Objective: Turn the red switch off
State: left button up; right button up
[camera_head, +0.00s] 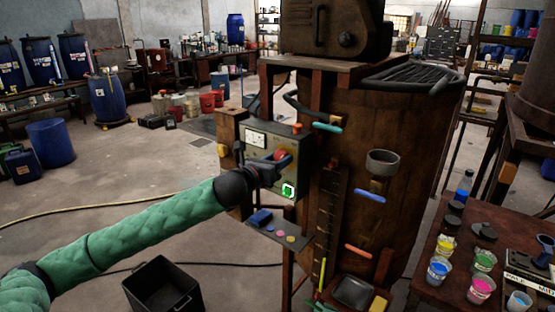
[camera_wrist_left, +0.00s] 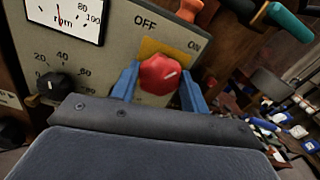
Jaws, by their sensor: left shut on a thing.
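The red switch (camera_wrist_left: 160,74) is a rounded knob on the grey control panel (camera_wrist_left: 105,60), on a yellow plate between the labels OFF and ON. In the head view the red switch (camera_head: 281,154) shows partly behind my gripper. My left gripper (camera_head: 284,164) is at the panel, and its two blue fingers (camera_wrist_left: 161,88) stand on either side of the knob, shut on it. My right gripper is not in view.
A black dial (camera_wrist_left: 57,86) and an rpm meter (camera_wrist_left: 68,17) sit left of the switch. A lit green button (camera_head: 288,190) is below it. A small shelf (camera_head: 281,239) juts out under the panel. A rusty vat (camera_head: 395,150) stands right, beside a table with paint cups (camera_head: 480,288).

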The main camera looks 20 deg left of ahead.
pick_arm(q)
jog(key=n+p, duration=0.1)
jog(key=n, duration=0.2)
jog(key=shift+a+r+n, duration=0.1)
jog(key=shift+n, duration=0.3)
jog(key=n, duration=0.2)
jog(key=shift+n, duration=0.3)
jog(key=shift+n+p, duration=0.4)
jog(key=shift+n, duration=0.6)
jog(key=n, duration=0.6)
jog(key=shift+n+p, duration=0.4)
jog(key=shift+n, duration=0.3)
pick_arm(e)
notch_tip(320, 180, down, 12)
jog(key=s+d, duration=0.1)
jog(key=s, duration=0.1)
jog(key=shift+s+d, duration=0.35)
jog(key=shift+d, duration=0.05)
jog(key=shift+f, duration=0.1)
pick_arm(q)
jog(key=shift+f, duration=0.2)
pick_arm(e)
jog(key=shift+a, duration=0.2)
